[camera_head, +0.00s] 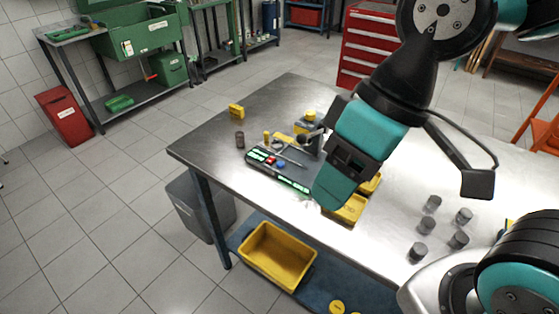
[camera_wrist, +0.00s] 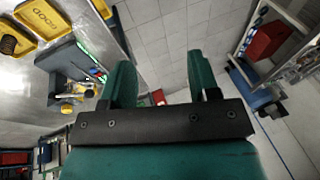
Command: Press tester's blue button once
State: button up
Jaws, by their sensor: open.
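The tester (camera_head: 290,182) is a dark flat box with green displays on the steel table. Its blue button (camera_head: 281,163) sits beside a red button (camera_head: 271,160). My gripper (camera_head: 333,188) hangs to the right of the tester in the head view, with the fingers pointing down and apart from the buttons. In the wrist view my gripper (camera_wrist: 158,82) is open with nothing between its two teal fingers.
Yellow trays (camera_head: 347,211) stand beside the tester, partly behind my gripper; one tray (camera_wrist: 47,18) reads GOOD. Several grey cylinders (camera_head: 420,250) stand on the table's right. A yellow block (camera_head: 236,111) lies near the left edge. A yellow bin (camera_head: 277,255) is on the lower shelf.

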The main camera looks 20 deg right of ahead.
jog(key=shift+c, duration=0.5)
grip_shut()
dwell(1.1)
